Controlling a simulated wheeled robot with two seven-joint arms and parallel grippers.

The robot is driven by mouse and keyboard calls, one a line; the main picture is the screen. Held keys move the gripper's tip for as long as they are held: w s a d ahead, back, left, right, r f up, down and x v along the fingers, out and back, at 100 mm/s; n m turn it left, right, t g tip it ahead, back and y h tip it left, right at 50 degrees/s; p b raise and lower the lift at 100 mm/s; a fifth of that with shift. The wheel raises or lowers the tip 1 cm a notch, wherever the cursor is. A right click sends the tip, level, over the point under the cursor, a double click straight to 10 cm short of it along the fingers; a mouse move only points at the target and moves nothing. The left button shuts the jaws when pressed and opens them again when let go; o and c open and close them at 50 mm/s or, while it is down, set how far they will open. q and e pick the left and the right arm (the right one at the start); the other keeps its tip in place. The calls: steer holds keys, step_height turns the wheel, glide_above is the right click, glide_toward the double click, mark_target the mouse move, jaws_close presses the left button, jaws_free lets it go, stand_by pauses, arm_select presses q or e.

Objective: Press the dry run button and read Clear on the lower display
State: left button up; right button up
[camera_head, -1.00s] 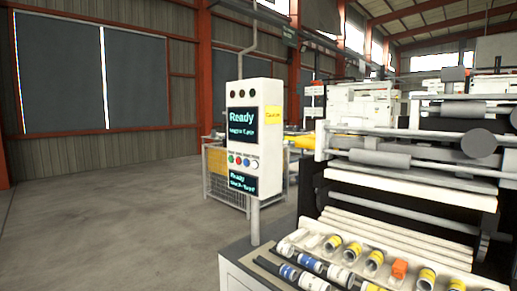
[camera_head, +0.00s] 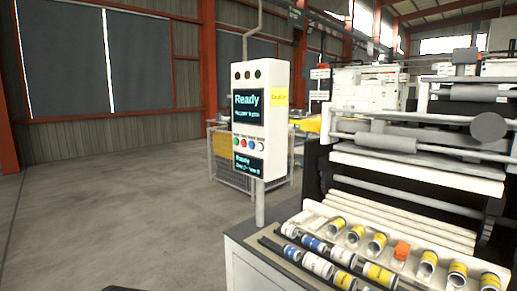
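A white control box (camera_head: 272,78) stands on a post left of the machine. Its upper display (camera_head: 248,107) reads "Ready" with a smaller line below that I cannot read surely. A row of small buttons sits under it: green (camera_head: 236,141), red (camera_head: 243,143), blue (camera_head: 251,144) and white (camera_head: 260,146). Their labels are too small to read, so I cannot tell which is the dry run button. The lower display (camera_head: 248,165) seems to read "Ready" with a blurred second line. Neither gripper is identifiable; only a dark sliver, perhaps my arm, shows at the bottom edge.
The gantry machine with rollers (camera_head: 420,150) fills the right side. In front of it a bench (camera_head: 236,252) bears rows of tubes with yellow or blue bands and an orange piece (camera_head: 402,250). A wire-mesh cage (camera_head: 226,172) stands behind the box. The floor at left is clear.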

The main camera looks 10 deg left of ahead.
arm_select(q)
jaws_close()
stand_by(1.4)
